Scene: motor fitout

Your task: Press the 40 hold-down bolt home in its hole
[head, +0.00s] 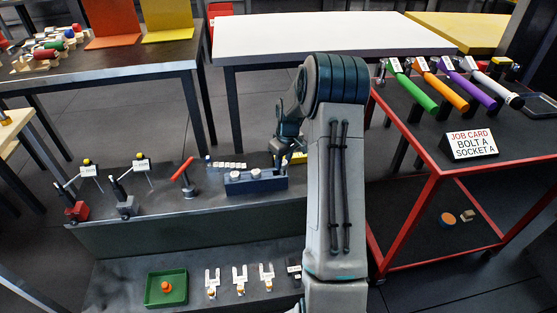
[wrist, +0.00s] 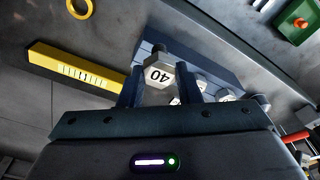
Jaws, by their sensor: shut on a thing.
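The 40 hold-down bolt (wrist: 158,74) shows in the wrist view as a light hexagonal head marked "40". It sits between the two dark fingers of my gripper (wrist: 160,88), which is shut on it. The blue block (wrist: 190,62) lies behind it, with other pale bolt heads (wrist: 222,95) beside it. In the head view the blue block (head: 262,186) stands on the bench with two pale round tops showing. My arm hides part of that area.
A yellow bar (wrist: 75,73) with a marked scale lies beside the block, and a yellow ring (wrist: 79,7) lies farther off. A red-handled tool (head: 185,174) stands left of the block. A green tray (head: 150,290) and several forked pieces are on the lower shelf.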

